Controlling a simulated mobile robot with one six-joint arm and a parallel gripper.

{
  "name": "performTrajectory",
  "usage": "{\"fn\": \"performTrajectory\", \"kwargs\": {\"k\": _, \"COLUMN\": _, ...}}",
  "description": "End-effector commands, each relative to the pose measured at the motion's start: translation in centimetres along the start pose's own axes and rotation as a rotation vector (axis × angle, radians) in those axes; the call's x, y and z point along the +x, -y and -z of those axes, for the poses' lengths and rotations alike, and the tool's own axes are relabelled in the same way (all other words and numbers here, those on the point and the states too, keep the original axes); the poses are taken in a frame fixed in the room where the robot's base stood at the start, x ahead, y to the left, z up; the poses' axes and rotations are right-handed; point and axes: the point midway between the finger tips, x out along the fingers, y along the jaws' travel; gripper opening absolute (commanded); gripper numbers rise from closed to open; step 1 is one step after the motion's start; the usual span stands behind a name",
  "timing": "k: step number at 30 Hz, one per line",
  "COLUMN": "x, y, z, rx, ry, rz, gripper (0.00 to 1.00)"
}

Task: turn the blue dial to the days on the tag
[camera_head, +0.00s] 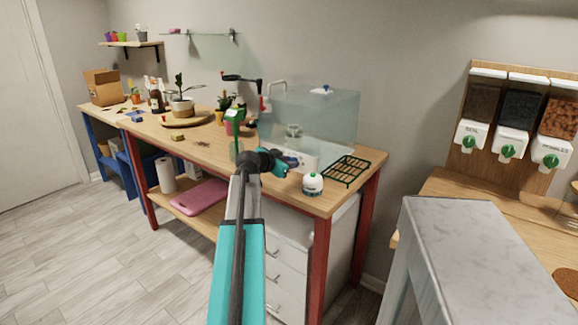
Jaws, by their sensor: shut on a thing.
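My gripper (289,162) is at the front of a low white box (305,155) on the wooden workbench, beside the clear tank. It is shut on a small dark blue thing at the box's front, which I take to be the blue dial (293,161). The gripper and the wrist cover most of the dial, so its pointer and setting cannot be read. I cannot make out a tag or any days written on it at this size.
A clear tank (335,115) with a small blue part on top stands behind. A green-topped item (235,122) stands left of my wrist. A grey marble-topped stand (470,250) is at right.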

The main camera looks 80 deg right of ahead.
Motion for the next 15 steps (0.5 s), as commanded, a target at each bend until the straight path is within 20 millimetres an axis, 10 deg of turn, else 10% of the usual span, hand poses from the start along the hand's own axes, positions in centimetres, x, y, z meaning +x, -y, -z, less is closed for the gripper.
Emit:
{"fn": "performTrajectory", "kwargs": {"k": 9, "x": -0.01, "y": 0.06, "z": 0.1, "rx": 0.001, "ry": -0.001, "rz": 0.002, "gripper": 0.01}}
{"fn": "performTrajectory", "kwargs": {"k": 10, "x": -0.01, "y": 0.06, "z": 0.11, "rx": 0.001, "ry": -0.001, "rz": 0.001, "gripper": 0.25}}
{"fn": "performTrajectory", "kwargs": {"k": 15, "x": -0.01, "y": 0.05, "z": 0.07, "rx": 0.001, "ry": -0.001, "rz": 0.001, "gripper": 0.41}}
